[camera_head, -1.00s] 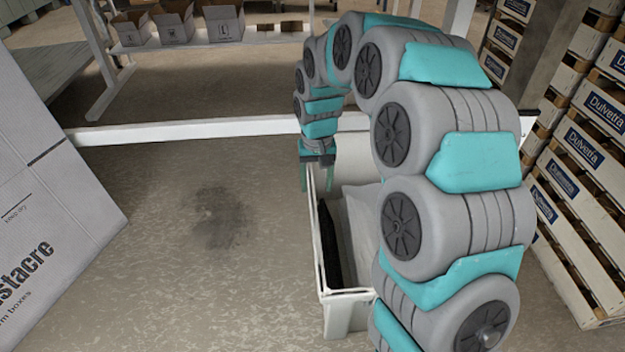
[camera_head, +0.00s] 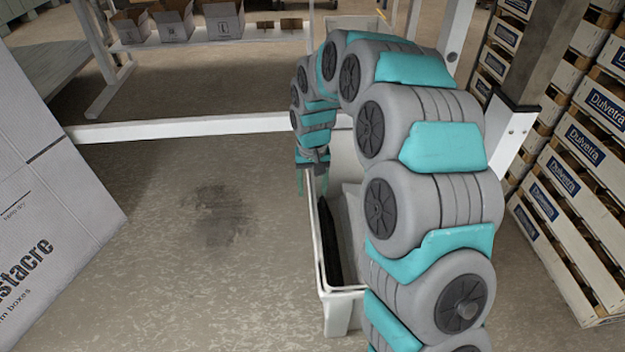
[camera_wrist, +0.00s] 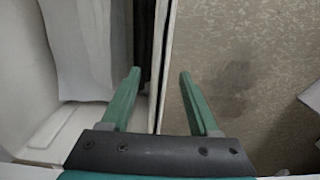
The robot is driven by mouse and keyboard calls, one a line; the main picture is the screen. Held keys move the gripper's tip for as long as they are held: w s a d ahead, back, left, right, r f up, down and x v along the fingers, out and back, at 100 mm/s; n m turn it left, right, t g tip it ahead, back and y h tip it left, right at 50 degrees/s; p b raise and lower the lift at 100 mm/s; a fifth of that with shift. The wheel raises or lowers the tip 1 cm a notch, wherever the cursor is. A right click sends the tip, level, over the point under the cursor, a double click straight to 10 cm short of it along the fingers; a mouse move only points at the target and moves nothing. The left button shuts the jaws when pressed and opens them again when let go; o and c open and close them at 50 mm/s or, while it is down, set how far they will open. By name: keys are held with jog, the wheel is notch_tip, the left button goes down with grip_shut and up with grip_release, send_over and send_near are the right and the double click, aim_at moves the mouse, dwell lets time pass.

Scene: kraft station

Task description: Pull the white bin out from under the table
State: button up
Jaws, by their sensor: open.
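The white bin (camera_head: 341,312) stands on the floor right of centre in the head view, its right side hidden behind my arm. A black item (camera_head: 330,245) and white sheet-like material lie inside it. My gripper (camera_wrist: 160,73) is open, at the bin's far left part in the head view. In the wrist view, the bin's rim (camera_wrist: 164,65) runs between the two green fingers, one on the inner side and one on the outer side. I cannot tell whether either finger touches the wall. The bin's far end is partly hidden by my gripper and arm.
A white frame beam (camera_head: 190,128) crosses low behind the bin. A large carton (camera_head: 45,190) stands at left. Stacked crates (camera_head: 575,190) and a post stand at right. Small boxes (camera_head: 225,20) sit at the back. Floor left of the bin is clear.

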aim_at(313, 193)
notch_tip(313, 193, down, 4)
jog(key=shift+f+b, duration=0.25)
jog(key=shift+b, duration=0.05)
jog(key=shift+c, duration=0.3)
grip_shut()
dwell(1.0)
